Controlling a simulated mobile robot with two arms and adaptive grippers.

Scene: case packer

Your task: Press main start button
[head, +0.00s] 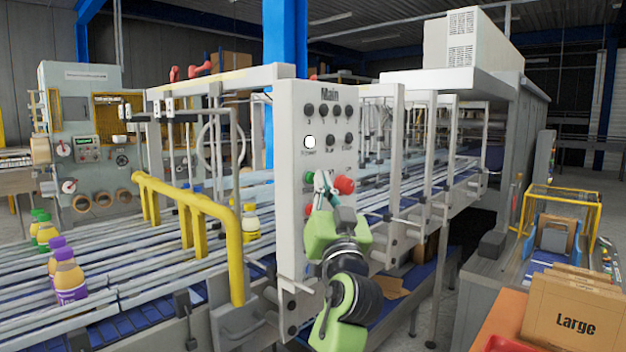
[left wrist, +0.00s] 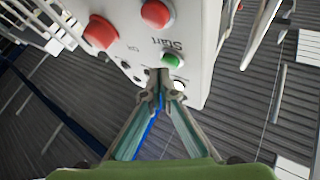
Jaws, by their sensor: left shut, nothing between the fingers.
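The white control panel labelled Main (head: 290,215) stands in the middle of the head view. Its green button (head: 309,178) is on the lower left of the panel face. In the left wrist view the green button (left wrist: 171,60) sits beside the word Start. My left gripper (head: 321,178) is shut and empty in front of the panel, just right of the green button in the head view. In the left wrist view its fingertips (left wrist: 158,78) appear just below the green button. I cannot tell whether they touch the panel. My right gripper is not in view.
A red button (head: 344,185) is close to the right of my gripper. A white button (head: 310,142) and several black knobs are higher on the panel. A yellow rail (head: 200,204) and a conveyor with bottles lie left. A cardboard box marked Large (head: 575,318) is at lower right.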

